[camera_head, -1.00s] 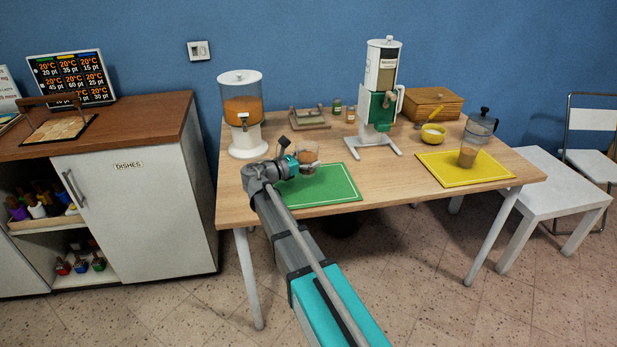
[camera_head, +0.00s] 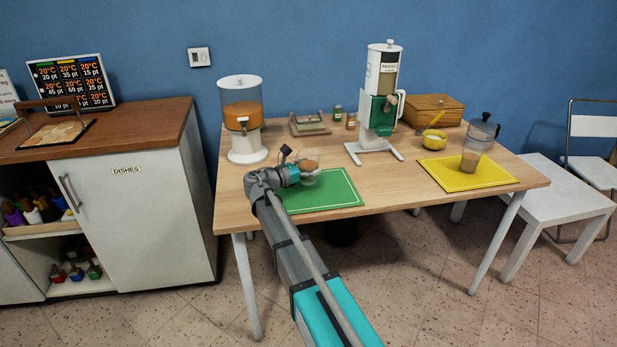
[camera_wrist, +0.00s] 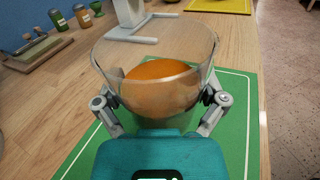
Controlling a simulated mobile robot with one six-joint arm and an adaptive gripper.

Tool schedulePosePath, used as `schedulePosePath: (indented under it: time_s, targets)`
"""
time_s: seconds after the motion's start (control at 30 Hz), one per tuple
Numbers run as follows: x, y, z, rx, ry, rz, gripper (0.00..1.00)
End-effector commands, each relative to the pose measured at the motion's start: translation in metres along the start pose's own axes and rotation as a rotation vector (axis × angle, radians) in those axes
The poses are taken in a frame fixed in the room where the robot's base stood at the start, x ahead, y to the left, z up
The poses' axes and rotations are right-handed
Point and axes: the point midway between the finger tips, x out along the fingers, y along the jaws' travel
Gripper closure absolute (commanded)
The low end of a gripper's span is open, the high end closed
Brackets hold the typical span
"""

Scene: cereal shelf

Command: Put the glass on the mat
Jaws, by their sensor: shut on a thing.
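A clear glass (camera_wrist: 160,55) with orange contents is held between the fingers of my gripper (camera_wrist: 162,92) in the wrist view. It also shows in the head view (camera_head: 310,163), partly hidden by my gripper (camera_head: 302,170). The glass looks upright, over the back left part of the green mat (camera_head: 335,193). The green mat has a white border line and spreads beneath my gripper in the wrist view (camera_wrist: 235,130). Whether the glass base touches the mat cannot be told. A yellow mat (camera_head: 490,183) lies at the right of the table, with another glass (camera_head: 469,161) holding something brown.
A juice dispenser (camera_head: 241,115) stands behind and left of the green mat. A cereal dispenser (camera_head: 380,105) stands back centre. A yellow bowl (camera_head: 434,142), French press (camera_head: 484,130) and wooden box (camera_head: 425,108) are at the right. The table between the mats is clear.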

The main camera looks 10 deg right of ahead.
Motion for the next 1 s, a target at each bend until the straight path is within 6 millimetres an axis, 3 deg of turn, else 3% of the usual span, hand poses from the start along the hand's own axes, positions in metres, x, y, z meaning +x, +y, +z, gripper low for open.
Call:
schedulePosePath:
  time_s: [0.4, 1.0]
  targets:
    - [0.002, 0.0, -0.032, 0.0, -0.001, 0.0, 0.7]
    - [0.002, 0.0, -0.037, 0.0, -0.001, 0.0, 0.7]
